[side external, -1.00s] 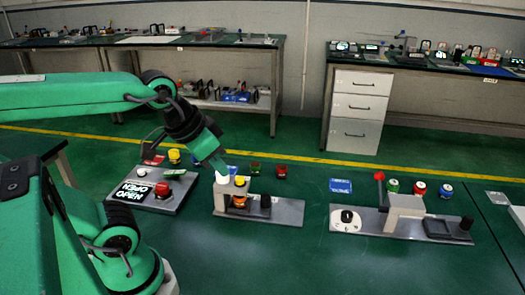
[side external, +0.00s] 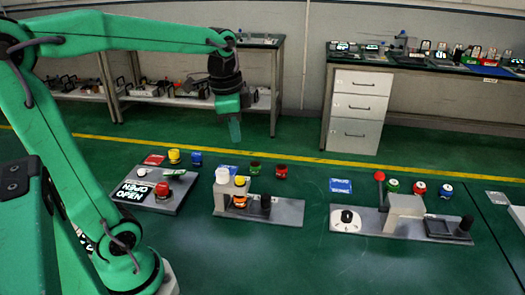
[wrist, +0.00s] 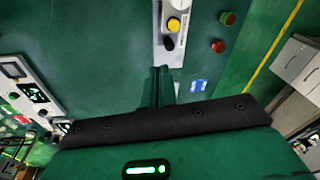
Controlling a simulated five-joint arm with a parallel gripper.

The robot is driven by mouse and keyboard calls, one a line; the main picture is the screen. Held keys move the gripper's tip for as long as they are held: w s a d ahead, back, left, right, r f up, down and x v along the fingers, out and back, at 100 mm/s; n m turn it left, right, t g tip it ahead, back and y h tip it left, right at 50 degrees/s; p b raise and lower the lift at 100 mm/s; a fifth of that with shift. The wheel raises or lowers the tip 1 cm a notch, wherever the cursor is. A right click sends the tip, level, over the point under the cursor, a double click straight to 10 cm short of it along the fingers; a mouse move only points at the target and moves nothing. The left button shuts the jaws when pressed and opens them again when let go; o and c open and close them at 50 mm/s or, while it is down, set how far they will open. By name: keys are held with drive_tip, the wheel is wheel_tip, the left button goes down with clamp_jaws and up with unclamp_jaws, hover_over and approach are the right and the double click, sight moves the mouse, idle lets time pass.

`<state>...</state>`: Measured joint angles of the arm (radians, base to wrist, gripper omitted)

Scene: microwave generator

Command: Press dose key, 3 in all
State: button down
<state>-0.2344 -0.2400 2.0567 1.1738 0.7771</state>
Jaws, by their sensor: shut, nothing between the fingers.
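No part is legibly marked as the dose key. The middle fixture (side external: 290,213) is a grey plate with a white-topped post (side external: 221,177), a yellow button (side external: 239,181) over an orange part, and a black knob (side external: 265,203). The wrist view shows its yellow button (wrist: 174,26) near the top. The left panel (side external: 172,204) has a red button (side external: 162,189) and a dark display (side external: 131,191) whose lower line reads OPEN. My gripper (side external: 235,132) is shut and empty, pointing down, raised above and behind the middle fixture, touching nothing. Its fingers (wrist: 160,82) also show in the wrist view.
Right fixture (side external: 350,232) has a white dial base (side external: 345,225), a red-ball lever (side external: 380,176), a grey block and a black tray. Loose yellow (side external: 174,156), green (side external: 255,168) and red (side external: 281,171) buttons lie behind. The floor in front is clear.

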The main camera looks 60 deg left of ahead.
sight(240, 179)
drive_tip(key=shift+w+a+f+m+g, duration=0.15)
drive_tip(key=shift+w+a+m+g, duration=0.15)
drive_tip(key=shift+w+a+m, duration=0.35)
drive_tip(key=shift+w+a+f+m+g, duration=0.15)
drive_tip(key=shift+w+a+m+g, duration=0.25)
drive_tip(key=shift+a, duration=0.5)
drive_tip(key=shift+w+a+f+m+g, duration=0.2)
drive_tip(key=shift+w+a+m, duration=0.15)
drive_tip(key=shift+w+a, duration=0.35)
drive_tip(key=shift+s+a, duration=0.1)
wheel_tip(240, 179, down, 14)
drive_tip(key=shift+s+f, duration=0.1)
drive_tip(key=shift+f, duration=1.05)
wheel_tip(240, 179, up, 16)
drive_tip(key=shift+w+f, duration=0.25)
drive_tip(key=shift+w, duration=0.05)
